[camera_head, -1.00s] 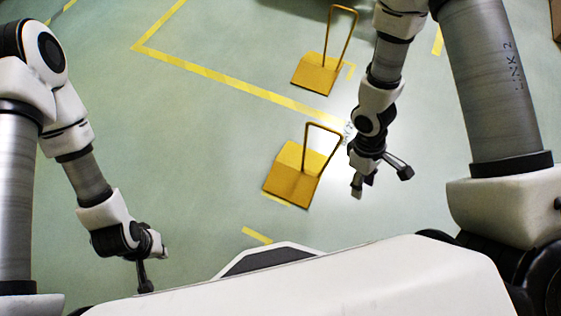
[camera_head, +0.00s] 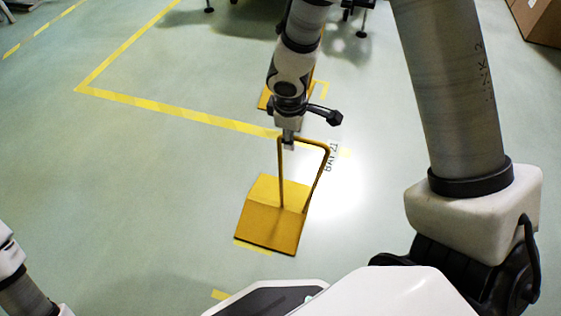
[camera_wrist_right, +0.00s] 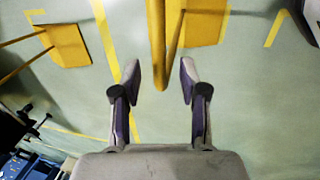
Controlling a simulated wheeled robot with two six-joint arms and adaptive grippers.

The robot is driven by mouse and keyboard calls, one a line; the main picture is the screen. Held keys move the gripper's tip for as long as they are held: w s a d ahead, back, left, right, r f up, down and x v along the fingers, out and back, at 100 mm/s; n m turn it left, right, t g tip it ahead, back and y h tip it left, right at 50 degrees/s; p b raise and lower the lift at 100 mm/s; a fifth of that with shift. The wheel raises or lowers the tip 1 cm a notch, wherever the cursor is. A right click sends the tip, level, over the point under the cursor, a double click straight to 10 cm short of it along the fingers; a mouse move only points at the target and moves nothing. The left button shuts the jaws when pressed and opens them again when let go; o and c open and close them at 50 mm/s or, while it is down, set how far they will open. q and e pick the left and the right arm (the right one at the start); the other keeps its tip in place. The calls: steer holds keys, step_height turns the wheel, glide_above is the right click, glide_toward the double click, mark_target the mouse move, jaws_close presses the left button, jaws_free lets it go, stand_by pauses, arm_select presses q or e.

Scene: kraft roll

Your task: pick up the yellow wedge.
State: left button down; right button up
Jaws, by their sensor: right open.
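The near yellow wedge (camera_head: 270,220) stands on the floor with a tall bent-rod handle (camera_head: 318,158) rising from it. My right gripper (camera_head: 289,143) is at the top left corner of this handle. In the right wrist view the handle rod (camera_wrist_right: 157,40) reaches between the two spread fingers of my right gripper (camera_wrist_right: 160,72), with a gap on each side. The near wedge (camera_wrist_right: 206,22) lies beyond it there. A second yellow wedge (camera_head: 265,99) is farther back, partly hidden by my right arm; it also shows in the wrist view (camera_wrist_right: 70,46). My left gripper is out of view.
Yellow tape (camera_head: 180,108) marks the green floor. A cardboard box (camera_head: 540,20) stands at the far right, and dark furniture legs (camera_head: 362,22) are at the back. Blue and dark objects (camera_wrist_right: 25,165) show at the lower left of the wrist view. Open floor lies left of the wedges.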

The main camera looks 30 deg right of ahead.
steer(key=shift+w+d+f+b, duration=0.1)
steer(key=shift+f+b, duration=0.05)
steer(key=shift+f, duration=0.45)
steer(key=shift+w+d+f+b, duration=0.1)
steer(key=shift+f+b, duration=0.05)
steer(key=shift+f, duration=0.4)
steer(key=shift+r, duration=0.15)
steer(key=shift+s, duration=0.1)
steer(key=shift+c, duration=0.6)
jaws_close()
steer(key=shift+r, duration=0.15)
